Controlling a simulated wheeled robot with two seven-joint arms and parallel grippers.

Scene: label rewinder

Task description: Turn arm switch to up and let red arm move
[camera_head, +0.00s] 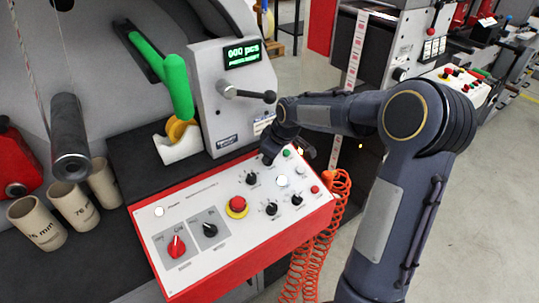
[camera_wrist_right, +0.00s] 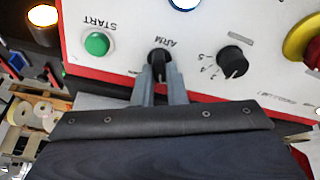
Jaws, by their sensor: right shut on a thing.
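The ARM switch (camera_wrist_right: 158,55) is a small black knob on the white panel, beside the ARM label in the right wrist view. My right gripper (camera_wrist_right: 158,78) is shut on this knob, one finger on each side. In the head view the right gripper (camera_head: 268,157) reaches the panel's upper edge, and the knob is mostly hidden there. I cannot tell which way the knob points. No arm that is clearly red shows; a green padded arm (camera_head: 178,85) sticks out from the machine at upper left. My left gripper is not in view.
The control panel (camera_head: 190,198) has a red rim, a green START button (camera_wrist_right: 97,43), a red emergency stop (camera_head: 237,206), and several black knobs. A lever (camera_head: 245,92) juts out beside the display. Cardboard cores (camera_head: 72,212) stand at left. An orange coiled cable (camera_head: 322,225) hangs at right.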

